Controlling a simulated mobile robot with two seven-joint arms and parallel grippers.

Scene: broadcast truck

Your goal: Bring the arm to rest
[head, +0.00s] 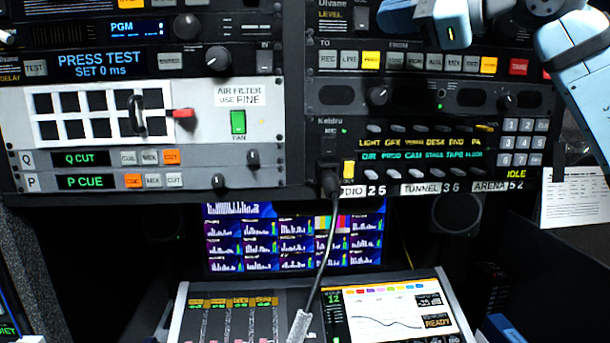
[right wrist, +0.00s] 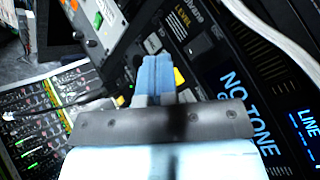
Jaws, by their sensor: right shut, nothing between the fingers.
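My right arm (head: 568,58) comes in from the upper right of the head view, raised in front of the rack. My right gripper (head: 392,17) is at the top edge of that view, in front of the upper rack panels. In the right wrist view its blue fingers (right wrist: 155,78) are pressed together with nothing between them. They point toward a row of buttons on a rack panel; whether they touch it I cannot tell. My left gripper is not in view.
Rack panels with knobs and buttons (head: 371,58) fill the upper head view. A black cable (head: 326,240) hangs from a plug in front of the monitor (head: 225,250). A console with a screen (head: 385,312) is below. A white sheet (head: 575,195) is at right.

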